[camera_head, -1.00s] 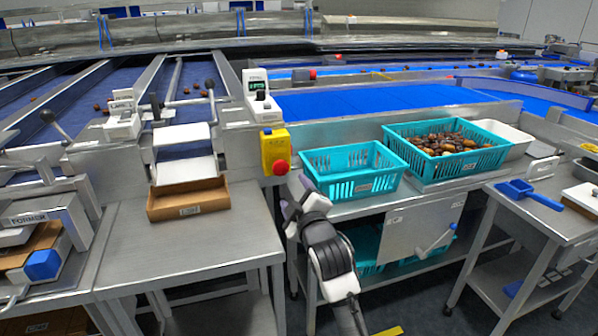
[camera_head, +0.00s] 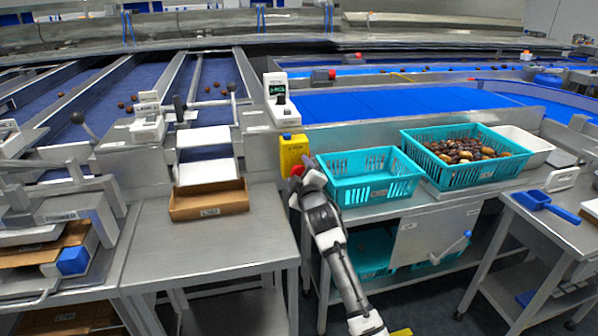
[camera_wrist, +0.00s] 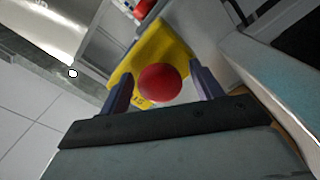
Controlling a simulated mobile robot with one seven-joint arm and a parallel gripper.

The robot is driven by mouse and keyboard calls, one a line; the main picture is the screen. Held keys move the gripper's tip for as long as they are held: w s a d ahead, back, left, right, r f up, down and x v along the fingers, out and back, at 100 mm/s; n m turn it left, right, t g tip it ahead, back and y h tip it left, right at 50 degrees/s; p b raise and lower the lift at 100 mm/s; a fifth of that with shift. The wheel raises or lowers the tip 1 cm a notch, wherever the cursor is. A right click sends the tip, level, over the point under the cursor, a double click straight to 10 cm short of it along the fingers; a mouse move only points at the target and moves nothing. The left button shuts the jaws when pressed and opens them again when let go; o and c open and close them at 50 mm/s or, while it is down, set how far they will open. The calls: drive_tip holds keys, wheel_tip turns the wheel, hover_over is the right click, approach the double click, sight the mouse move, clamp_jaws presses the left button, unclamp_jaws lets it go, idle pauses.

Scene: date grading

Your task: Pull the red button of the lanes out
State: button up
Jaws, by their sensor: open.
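The red button (camera_head: 297,170) sits on the front of a yellow box (camera_head: 293,148) fixed at the right end of the lanes. It also shows in the wrist view as a round red knob (camera_wrist: 160,83) on the yellow box (camera_wrist: 151,50). My gripper (camera_head: 305,173) is at the button in the head view and partly covers it. In the wrist view my gripper (camera_wrist: 164,88) is open, with one finger on each side of the button. I see gaps between the fingers and the button.
A teal empty basket (camera_head: 372,191) stands just right of my gripper, and a teal basket of dates (camera_head: 440,178) beyond it. A cardboard tray (camera_head: 208,213) lies left on the steel table (camera_head: 150,250). A white control unit (camera_head: 281,108) stands above the yellow box.

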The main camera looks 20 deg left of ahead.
drive_tip(key=c, duration=1.4)
drive_tip(key=shift+s+d+f+b, duration=0.1)
drive_tip(key=shift+s+f+b, duration=0.1)
drive_tip(key=shift+b, duration=0.2)
drive_tip(key=shift+s+d+r, duration=0.15)
drive_tip(key=shift+s, duration=0.15)
drive_tip(key=o, duration=1.4)
drive_tip(key=shift+d, duration=0.1)
drive_tip(key=b+v, duration=0.4)
drive_tip(key=v, duration=0.9)
drive_tip(key=shift+s+d, duration=0.25)
drive_tip(key=shift+s, duration=0.05)
